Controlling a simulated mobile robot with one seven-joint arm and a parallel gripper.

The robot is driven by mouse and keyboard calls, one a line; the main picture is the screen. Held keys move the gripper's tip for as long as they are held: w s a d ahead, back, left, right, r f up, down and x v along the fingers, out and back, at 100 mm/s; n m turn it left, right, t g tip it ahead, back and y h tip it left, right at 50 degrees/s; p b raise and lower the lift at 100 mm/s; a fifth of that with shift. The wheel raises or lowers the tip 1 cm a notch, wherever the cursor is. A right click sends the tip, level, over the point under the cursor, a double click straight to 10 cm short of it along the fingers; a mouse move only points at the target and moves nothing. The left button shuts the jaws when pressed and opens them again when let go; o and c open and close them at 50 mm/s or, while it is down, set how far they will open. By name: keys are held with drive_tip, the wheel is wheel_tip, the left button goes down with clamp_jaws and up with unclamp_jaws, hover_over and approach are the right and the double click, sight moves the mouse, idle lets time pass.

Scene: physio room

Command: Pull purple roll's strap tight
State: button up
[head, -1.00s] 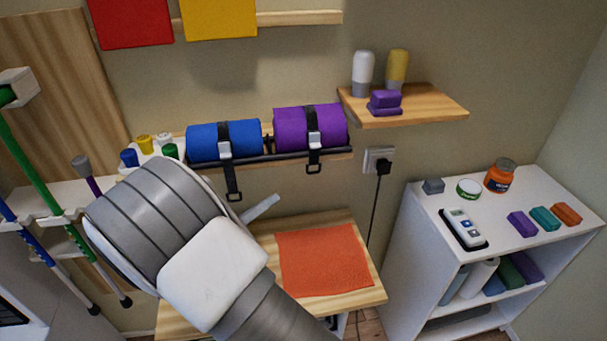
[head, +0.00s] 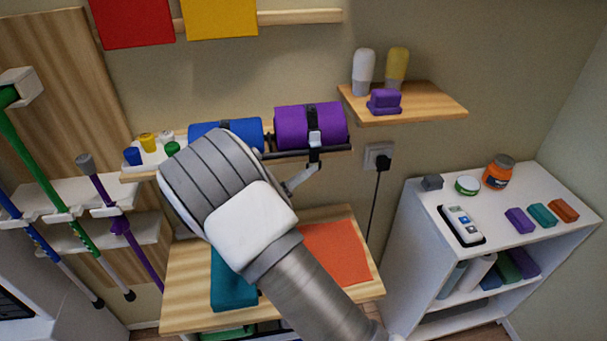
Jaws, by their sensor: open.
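The purple roll (head: 290,128) lies on the wall rack, with a black strap (head: 313,111) around it and a grey buckle (head: 314,139) on its front. The strap's tail (head: 315,157) hangs below the buckle; its lower end is hard to make out beside my gripper. My gripper (head: 308,175) is open, with its fingers at or close to the tail's lower end, just below the rack. I cannot tell whether the tail is between the fingers. My arm hides most of the gripper's body.
A blue roll (head: 205,132) lies left of the purple one, partly behind my arm. Below is a wooden table (head: 190,290) with an orange cloth (head: 338,250) and a teal item (head: 230,285). A small shelf (head: 425,103) and a wall socket (head: 377,152) are to the right.

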clamp_jaws()
drive_tip(key=shift+a, duration=0.1)
idle(1.2)
